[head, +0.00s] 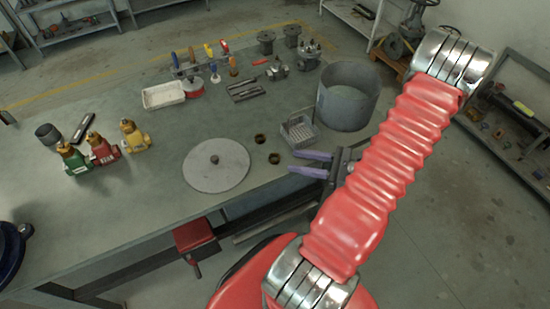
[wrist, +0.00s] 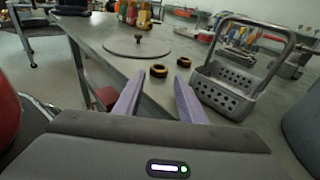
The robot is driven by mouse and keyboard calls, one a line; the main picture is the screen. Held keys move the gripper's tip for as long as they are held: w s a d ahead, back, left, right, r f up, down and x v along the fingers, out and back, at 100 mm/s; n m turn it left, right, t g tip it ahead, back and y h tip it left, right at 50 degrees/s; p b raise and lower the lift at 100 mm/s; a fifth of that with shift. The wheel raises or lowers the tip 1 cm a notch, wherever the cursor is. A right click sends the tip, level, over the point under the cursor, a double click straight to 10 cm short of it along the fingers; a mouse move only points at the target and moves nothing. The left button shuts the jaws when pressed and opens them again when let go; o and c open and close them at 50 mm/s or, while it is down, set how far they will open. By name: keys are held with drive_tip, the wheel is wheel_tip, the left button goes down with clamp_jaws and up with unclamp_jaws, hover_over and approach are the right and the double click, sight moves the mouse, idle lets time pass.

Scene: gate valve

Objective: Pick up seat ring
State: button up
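Two small dark brass rings lie flat and apart on the grey-green table, likely the seat rings. The left ring (head: 259,166) and the right ring (head: 274,158) sit right of a round grey plate (head: 216,165). In the wrist view the nearer ring (wrist: 158,71) shows between and beyond my fingertips, and the other ring (wrist: 183,62) lies farther back to the right. My gripper (head: 291,162) has two purple fingers, open and empty, at the table's front edge to the right of the rings. It also shows in the wrist view (wrist: 159,77), touching neither ring.
A perforated metal basket (head: 297,131) with a raised handle stands close to the right of the rings. A large grey cylinder (head: 346,97) is behind it. Coloured valves (head: 104,148) stand at the left, and a tool rack (head: 200,68) at the back. A red vise (head: 194,235) is at the front edge.

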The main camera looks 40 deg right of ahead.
sight(283, 163)
drive_tip(key=shift+w+a, duration=0.15)
drive_tip(key=shift+w, duration=0.1)
drive_tip(key=shift+x, duration=2.6)
drive_tip(key=shift+c, duration=0.3)
drive_tip(key=c, duration=0.8)
